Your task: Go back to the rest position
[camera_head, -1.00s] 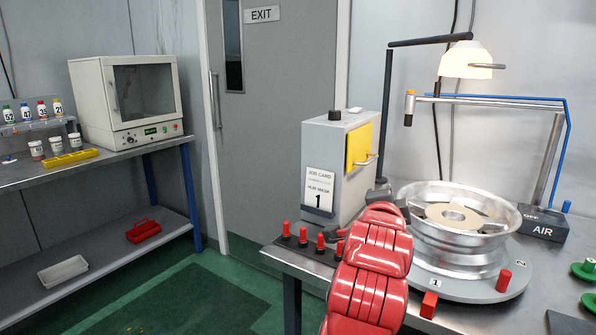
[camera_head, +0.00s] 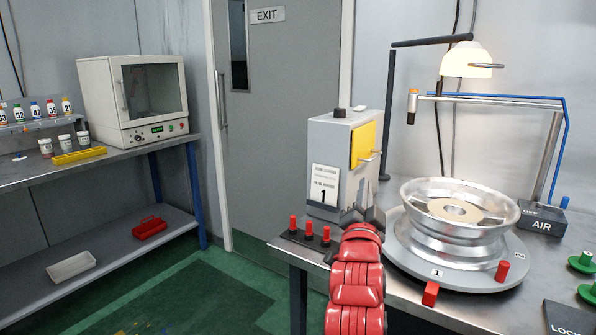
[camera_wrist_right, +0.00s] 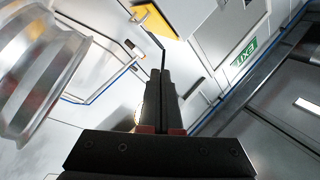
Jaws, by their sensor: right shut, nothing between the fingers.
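My right arm is red and reaches in from the bottom of the head view. Its gripper (camera_head: 366,212) is small there and sits in front of the grey job-card box, left of the wheel. In the right wrist view the two dark fingers (camera_wrist_right: 161,92) lie together, shut and empty. The silver wheel (camera_head: 455,240) rests on the round grey turntable (camera_head: 405,258). The wheel also shows in the wrist view (camera_wrist_right: 40,85) at left, apart from the fingers. My left gripper is not in view.
The grey job-card box (camera_head: 324,140), red pegs (camera_head: 309,228) and a red block (camera_head: 430,293) stand on the right bench. A lamp (camera_head: 466,62) and the AIR box (camera_head: 543,221) are behind the wheel. Green floor (camera_head: 215,290) lies open between the benches.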

